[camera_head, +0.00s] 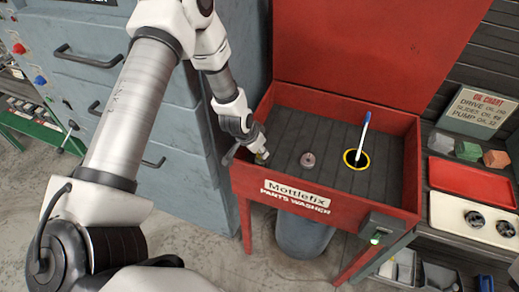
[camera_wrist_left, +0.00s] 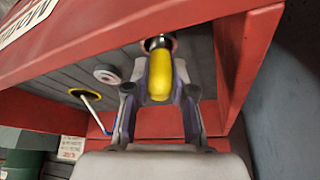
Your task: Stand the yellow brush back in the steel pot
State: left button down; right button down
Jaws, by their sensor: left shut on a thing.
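My left gripper (camera_head: 260,154) is at the left end of the red parts washer, low over its basin. In the left wrist view its fingers (camera_wrist_left: 160,90) are shut on the yellow brush (camera_wrist_left: 160,76), whose rounded handle points toward the camera. A shiny metal ring (camera_wrist_left: 159,43) shows at the handle's far end; I cannot tell whether it is the brush's collar or a pot rim. In the basin, a dark round opening with a yellow rim (camera_head: 347,156) holds a slanted white-and-blue stick (camera_head: 363,130). I cannot tell whether this is the steel pot. My right gripper is out of view.
The red washer (camera_head: 244,186) has raised walls and a tall back panel (camera_head: 350,50). A small grey round piece (camera_head: 307,160) lies mid-basin. Blue-grey cabinets (camera_head: 180,170) stand to the left. A shelf with red (camera_head: 458,182) and cream trays (camera_head: 443,213) is on the right.

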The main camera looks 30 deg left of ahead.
pick_arm(q)
jog(key=c, duration=0.9)
grip_release()
jog(key=v, duration=1.1)
jog(key=shift+s+r, duration=0.15)
jog(key=shift+r, duration=0.25)
